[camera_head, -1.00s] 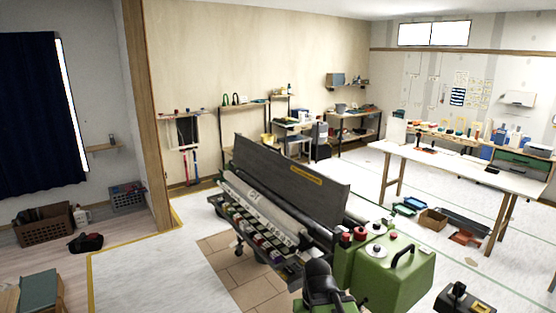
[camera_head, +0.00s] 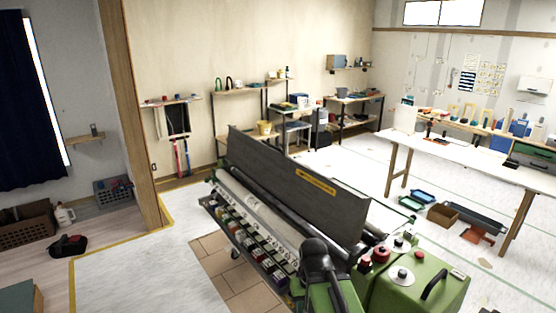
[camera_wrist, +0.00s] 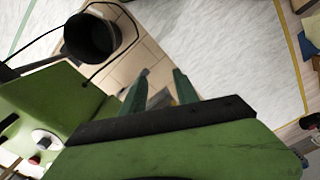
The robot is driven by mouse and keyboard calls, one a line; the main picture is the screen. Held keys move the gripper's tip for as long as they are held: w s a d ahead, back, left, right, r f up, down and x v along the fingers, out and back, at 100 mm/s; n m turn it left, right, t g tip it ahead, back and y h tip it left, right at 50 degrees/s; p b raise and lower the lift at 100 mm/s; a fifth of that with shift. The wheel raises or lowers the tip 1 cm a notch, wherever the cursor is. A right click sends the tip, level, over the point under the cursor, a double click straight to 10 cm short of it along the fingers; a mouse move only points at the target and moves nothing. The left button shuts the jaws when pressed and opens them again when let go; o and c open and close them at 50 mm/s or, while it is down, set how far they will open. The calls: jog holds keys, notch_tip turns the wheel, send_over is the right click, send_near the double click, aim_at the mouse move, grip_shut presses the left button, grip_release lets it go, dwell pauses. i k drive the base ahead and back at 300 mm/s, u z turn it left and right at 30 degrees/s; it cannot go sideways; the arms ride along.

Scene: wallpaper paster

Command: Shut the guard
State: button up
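The guard (camera_head: 292,183) is a long dark grey panel with a yellow label. It stands raised, tilted up along the top of the pasting machine, whose green end housing (camera_head: 420,287) has red and white knobs. Under the guard lie a pale roll (camera_head: 262,212) and a row of small blocks. My gripper (camera_wrist: 160,76) shows in the wrist view with two green fingers apart and nothing between them. The floor shows beyond them. In the head view part of my dark and green arm stands in front of the machine's near end; the fingertips cannot be made out there. The gripper appears apart from the guard.
A long white table (camera_head: 455,160) stands at the right, with trays and a cardboard box (camera_head: 443,214) on the floor by it. Shelves and small tables line the back wall. Pale floor (camera_head: 135,268) left of the machine is clear.

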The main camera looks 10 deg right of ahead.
aim_at(339, 211)
jog(key=z, duration=0.1)
jog(key=k, duration=0.5)
jog(key=u, duration=0.85)
jog(key=i, duration=1.7)
jog(key=u, duration=0.75)
jog(key=i, duration=1)
jog(key=z, duration=0.05)
